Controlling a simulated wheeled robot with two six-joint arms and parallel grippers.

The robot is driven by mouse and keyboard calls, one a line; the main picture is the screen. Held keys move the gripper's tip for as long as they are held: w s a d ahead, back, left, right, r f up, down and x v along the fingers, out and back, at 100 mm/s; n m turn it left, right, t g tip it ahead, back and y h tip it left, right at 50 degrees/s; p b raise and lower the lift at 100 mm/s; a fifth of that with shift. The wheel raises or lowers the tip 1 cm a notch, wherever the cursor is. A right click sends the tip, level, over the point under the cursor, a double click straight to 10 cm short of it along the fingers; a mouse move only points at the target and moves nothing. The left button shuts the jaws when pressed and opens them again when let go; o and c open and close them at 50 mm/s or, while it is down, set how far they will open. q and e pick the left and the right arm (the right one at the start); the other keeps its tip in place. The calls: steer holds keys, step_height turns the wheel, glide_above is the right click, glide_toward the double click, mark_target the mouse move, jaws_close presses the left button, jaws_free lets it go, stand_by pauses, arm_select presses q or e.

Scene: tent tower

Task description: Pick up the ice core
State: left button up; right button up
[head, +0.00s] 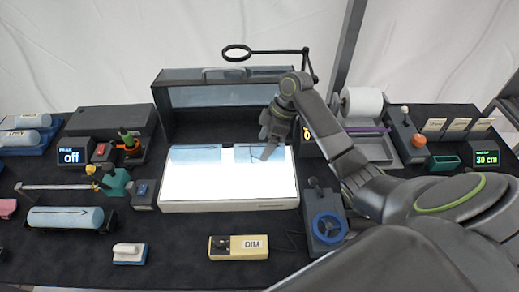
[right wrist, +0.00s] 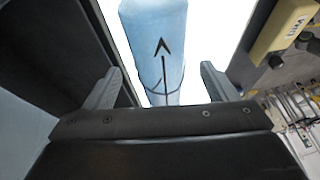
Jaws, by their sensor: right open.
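A pale blue ice core (head: 196,154) lies lengthwise along the back of the lit white panel (head: 228,186), close to the dark hood behind it. Its right part is partly hidden by my right gripper (head: 268,148). In the right wrist view the ice core (right wrist: 154,45) shows a black arrow and a dark ring line. It runs between the two spread fingers of the right gripper (right wrist: 160,88), with a gap on each side. That gripper is open and holds nothing. My left gripper is not in view.
Another pale blue core (head: 66,218) rests in a black cradle at left. Several labelled cores lie in a blue tray (head: 38,147) at far left. The dark hood (head: 225,75) stands behind the panel. A magnifier ring (head: 237,53), blue handwheel (head: 328,228) and DIM box (head: 238,247) are nearby.

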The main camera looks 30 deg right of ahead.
steer(key=shift+x, duration=1.4)
steer(key=shift+r, duration=0.15)
steer(key=c, duration=1.3)
